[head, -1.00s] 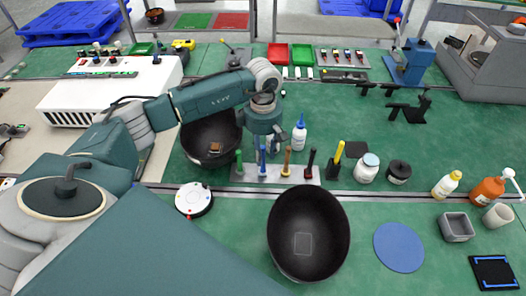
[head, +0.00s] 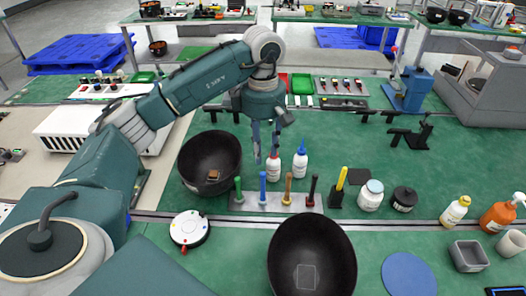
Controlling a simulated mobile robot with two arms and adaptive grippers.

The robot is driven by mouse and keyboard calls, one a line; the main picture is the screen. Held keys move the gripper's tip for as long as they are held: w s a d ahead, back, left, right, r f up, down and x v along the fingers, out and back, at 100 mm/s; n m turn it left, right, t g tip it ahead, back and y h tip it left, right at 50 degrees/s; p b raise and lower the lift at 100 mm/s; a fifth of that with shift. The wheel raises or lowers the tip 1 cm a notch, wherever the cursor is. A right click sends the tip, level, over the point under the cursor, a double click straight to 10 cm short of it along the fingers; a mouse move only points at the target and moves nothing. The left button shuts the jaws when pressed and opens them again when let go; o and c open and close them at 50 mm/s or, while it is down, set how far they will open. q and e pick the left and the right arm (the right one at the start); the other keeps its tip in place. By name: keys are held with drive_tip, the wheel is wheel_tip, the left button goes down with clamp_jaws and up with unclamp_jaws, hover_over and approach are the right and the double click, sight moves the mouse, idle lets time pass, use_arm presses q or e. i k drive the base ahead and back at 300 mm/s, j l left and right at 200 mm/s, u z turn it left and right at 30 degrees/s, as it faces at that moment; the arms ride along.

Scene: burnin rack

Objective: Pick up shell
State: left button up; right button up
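No part is clearly marked as the shell. A black bowl (head: 196,150) stands on the green table with a small brown-orange piece (head: 213,175) inside it. A second black bowl (head: 330,245) stands nearer, with a flat grey square piece (head: 307,277) inside. My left gripper (head: 265,157) points down, its two fingers apart with nothing between them. My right gripper is not in view.
A row of coloured upright tools stands in a pale holder (head: 275,203). A blue-capped bottle (head: 300,161) is close to the gripper. A round white device (head: 190,229), white jar (head: 371,195) and black jar (head: 404,199) stand nearby.

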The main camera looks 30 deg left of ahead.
sight(309, 254)
drive_tip(key=k, duration=2)
